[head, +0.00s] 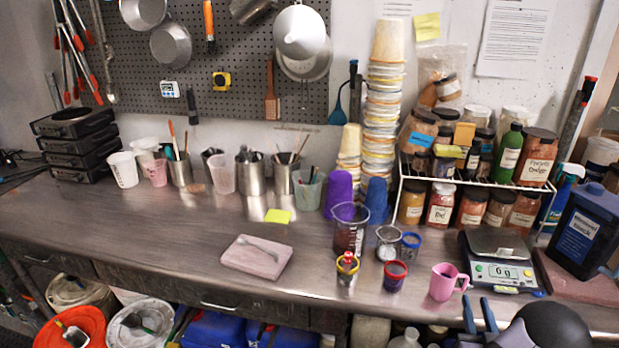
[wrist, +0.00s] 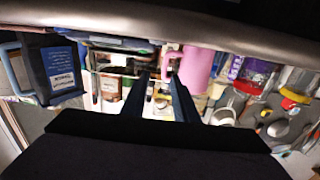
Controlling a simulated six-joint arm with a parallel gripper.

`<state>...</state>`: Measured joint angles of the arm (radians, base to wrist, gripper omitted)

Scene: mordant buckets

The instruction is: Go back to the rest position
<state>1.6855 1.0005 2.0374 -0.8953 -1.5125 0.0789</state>
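My gripper (head: 479,306) is at the bottom right of the head view, low in front of the bench's front edge. In the wrist view my gripper (wrist: 160,78) shows two dark fingers standing apart with nothing held between them. The pink mug (head: 442,283) stands on the bench near the front edge, up and left of the fingers in the head view. The pink mug also shows in the wrist view (wrist: 199,64), beside one finger and apparently beyond it.
The steel bench (head: 130,225) is clear at centre left. A scale (head: 500,272) and a dark blue jug (head: 582,235) stand at right. Small cups, including a red-filled one (head: 395,274), stand left of the mug. A pink board (head: 255,258) holds a spoon. Buckets (head: 80,325) sit below.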

